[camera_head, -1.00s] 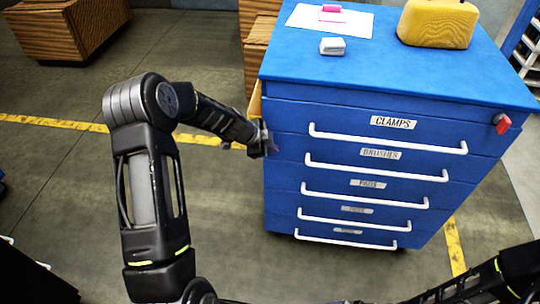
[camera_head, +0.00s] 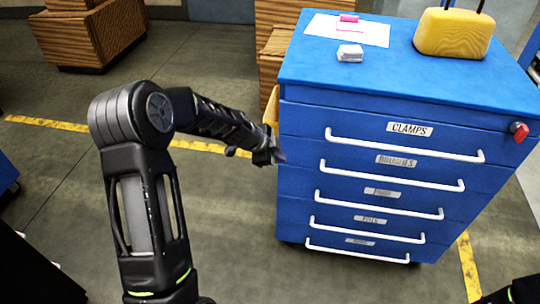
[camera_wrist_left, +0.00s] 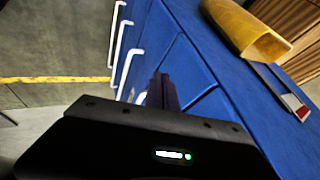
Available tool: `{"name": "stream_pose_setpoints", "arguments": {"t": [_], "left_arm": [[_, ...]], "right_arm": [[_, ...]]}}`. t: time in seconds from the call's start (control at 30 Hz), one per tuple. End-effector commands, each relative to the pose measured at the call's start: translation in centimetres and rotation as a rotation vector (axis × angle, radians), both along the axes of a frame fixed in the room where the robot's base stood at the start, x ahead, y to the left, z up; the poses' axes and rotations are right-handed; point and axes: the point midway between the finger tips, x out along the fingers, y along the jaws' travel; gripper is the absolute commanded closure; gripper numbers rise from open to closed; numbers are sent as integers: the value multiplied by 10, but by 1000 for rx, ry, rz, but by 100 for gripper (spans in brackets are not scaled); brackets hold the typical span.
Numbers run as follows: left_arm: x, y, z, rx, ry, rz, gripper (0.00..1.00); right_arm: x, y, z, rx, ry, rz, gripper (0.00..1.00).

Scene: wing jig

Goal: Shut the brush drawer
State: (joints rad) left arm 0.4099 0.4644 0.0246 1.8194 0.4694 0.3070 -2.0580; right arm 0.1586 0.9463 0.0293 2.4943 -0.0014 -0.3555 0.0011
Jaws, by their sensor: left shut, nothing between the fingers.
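The blue drawer cabinet (camera_head: 400,85) stands right of centre in the head view. Its brush drawer (camera_head: 305,155), labelled BRUSHES, is second from the top and has a white bar handle (camera_head: 390,177). Its front looks flush or nearly flush with the others; I cannot tell whether a small gap is left. My left gripper (camera_head: 275,153) is shut and empty at the left edge of the drawer fronts, at about the brush drawer's height. In the left wrist view its dark fingers (camera_wrist_left: 162,92) overlap the blue cabinet; contact is unclear.
A yellow case (camera_head: 453,33), a white block (camera_head: 350,53) and a sheet with a pink item lie on the cabinet top. A yellow bin (camera_wrist_left: 245,30) hangs on its side. Wooden boxes (camera_head: 95,35) stand behind.

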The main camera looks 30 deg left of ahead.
Motion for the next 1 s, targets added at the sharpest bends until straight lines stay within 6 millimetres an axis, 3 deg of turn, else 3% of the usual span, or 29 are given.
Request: {"name": "stream_pose_setpoints", "arguments": {"t": [0.2, 0.33, 1.0], "left_arm": [[-22, 9, 31, 2, -2, 2, 100], [-29, 12, 41, 0, -1, 1, 100], [-31, 12, 43, -10, 5, 14, 100]], "right_arm": [[-1, 0, -9, 0, 1, 0, 0], [0, 0, -11, 0, 0, 0, 0], [0, 0, -10, 0, 0, 0, 0]]}}
